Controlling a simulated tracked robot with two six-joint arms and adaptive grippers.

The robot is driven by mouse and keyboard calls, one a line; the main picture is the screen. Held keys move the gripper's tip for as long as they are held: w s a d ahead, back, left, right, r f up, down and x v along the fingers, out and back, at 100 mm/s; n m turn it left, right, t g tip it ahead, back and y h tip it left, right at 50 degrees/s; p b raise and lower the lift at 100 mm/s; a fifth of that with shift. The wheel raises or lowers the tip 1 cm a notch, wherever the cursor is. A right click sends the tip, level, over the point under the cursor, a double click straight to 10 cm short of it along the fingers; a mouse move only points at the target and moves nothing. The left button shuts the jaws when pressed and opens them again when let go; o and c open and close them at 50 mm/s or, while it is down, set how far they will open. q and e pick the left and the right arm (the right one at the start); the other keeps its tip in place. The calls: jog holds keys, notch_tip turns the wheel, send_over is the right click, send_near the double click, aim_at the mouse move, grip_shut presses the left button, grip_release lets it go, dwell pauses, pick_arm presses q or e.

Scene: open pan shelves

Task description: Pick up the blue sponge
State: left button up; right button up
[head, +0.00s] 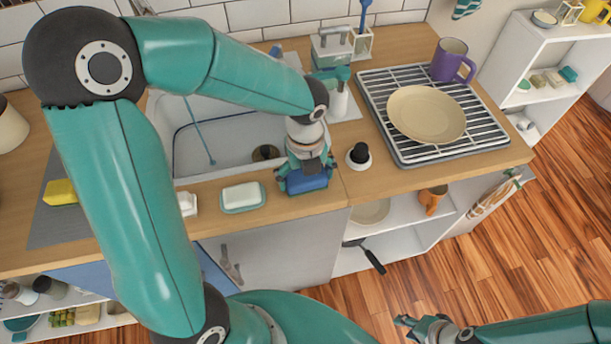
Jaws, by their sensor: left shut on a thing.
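The blue sponge (308,183) is at the front edge of the wooden counter, to the right of the soap dish and in front of the sink. My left gripper (305,172) reaches down over it from above and is shut on it. I cannot tell whether the sponge still touches the counter. My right gripper (422,328) is low at the bottom right, over the floor and away from the counter. Its fingers are small in the picture, and I cannot tell whether they are open or shut.
A white soap (241,195) in a dish is left of the sponge; a black-topped white brush (359,155) stands right. A drying rack (490,137) holds a beige plate (426,114) and purple mug (449,60). The sink (225,140) lies behind. A yellow sponge (60,192) is far left.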

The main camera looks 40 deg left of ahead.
pick_arm(q)
jog(key=shift+r, duration=0.15)
notch_tip(320, 180, up, 20)
jog(key=shift+p, duration=0.35)
dwell(0.4)
jog(key=o, duration=0.4)
jog(key=c, duration=0.4)
jog(key=shift+o, duration=0.2)
